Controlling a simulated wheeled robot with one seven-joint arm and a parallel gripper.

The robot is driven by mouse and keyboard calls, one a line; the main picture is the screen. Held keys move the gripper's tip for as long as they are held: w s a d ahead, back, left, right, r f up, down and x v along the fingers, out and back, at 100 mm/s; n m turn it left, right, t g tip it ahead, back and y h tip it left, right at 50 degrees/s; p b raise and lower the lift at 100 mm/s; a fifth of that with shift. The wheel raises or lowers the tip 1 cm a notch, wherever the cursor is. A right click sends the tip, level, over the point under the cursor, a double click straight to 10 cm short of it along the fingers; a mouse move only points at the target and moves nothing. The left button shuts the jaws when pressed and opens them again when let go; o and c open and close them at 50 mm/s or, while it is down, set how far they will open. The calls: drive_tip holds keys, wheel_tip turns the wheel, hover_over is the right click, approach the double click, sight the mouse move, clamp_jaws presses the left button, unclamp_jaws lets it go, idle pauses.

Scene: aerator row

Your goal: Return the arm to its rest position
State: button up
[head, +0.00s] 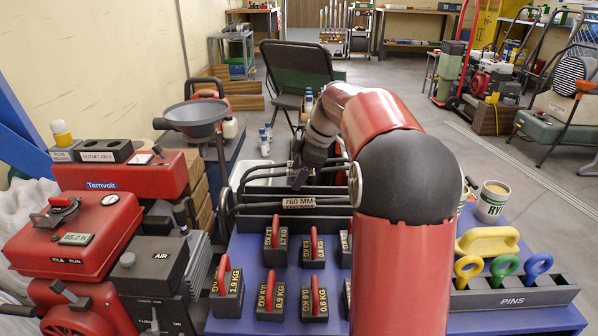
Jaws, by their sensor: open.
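My arm, red with a black joint, rises from the bottom right of the head view, bends, and reaches forward and left. My gripper (300,178) is at its far end, pointing down beside the rack with the 760 MM label (299,202). It is small and dark here, and its fingertips are hard to make out. It is open, and I see nothing held in it.
Black weights with red handles (270,295) stand on the table. A PINS block (515,292) with coloured rings and a mug (492,203) are on the right. A red generator (70,240) and a funnel (195,118) are on the left. A folding chair (297,70) stands behind.

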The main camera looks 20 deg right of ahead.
drive_tip(key=shift+c, duration=0.4)
clamp_jaws()
idle(0.4)
wheel_tip(320, 180, up, 12)
drive_tip(key=p, duration=0.9)
idle(0.4)
idle(0.5)
